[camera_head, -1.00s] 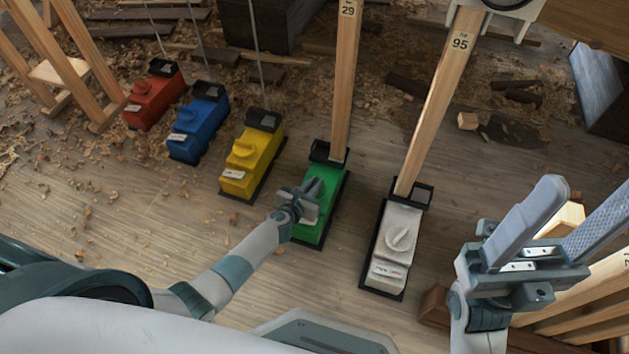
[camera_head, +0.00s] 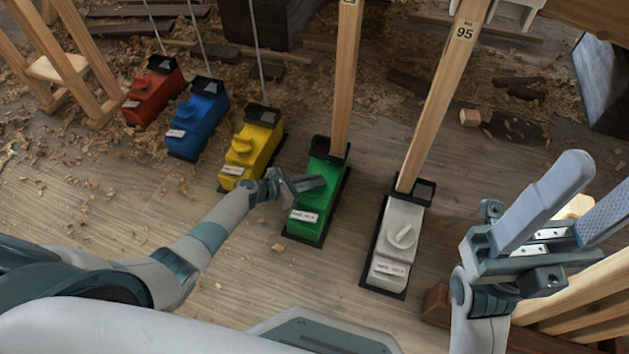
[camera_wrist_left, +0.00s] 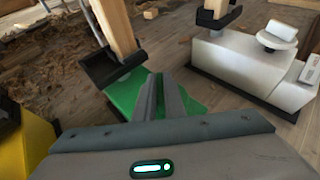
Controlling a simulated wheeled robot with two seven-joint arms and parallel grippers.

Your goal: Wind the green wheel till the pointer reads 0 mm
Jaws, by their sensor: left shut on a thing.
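The green block (camera_head: 318,217) stands on a dark base with a white label (camera_head: 303,216) on its front. A wooden post (camera_head: 345,85) rises from the black socket at its back. My left gripper (camera_head: 312,183) is over the block's middle, its wrist to the left, and hides the green wheel. In the left wrist view the fingers (camera_wrist_left: 160,97) are close together over the green top (camera_wrist_left: 125,95); what they grip is hidden. My right gripper (camera_head: 570,205) is open and empty at the right. The pointer and its millimetre reading cannot be made out.
Yellow (camera_head: 250,155), blue (camera_head: 197,122) and red (camera_head: 152,92) blocks with thin rods stand to the left. A white block (camera_head: 396,240) with a knob and a post marked 95 stands close on the right.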

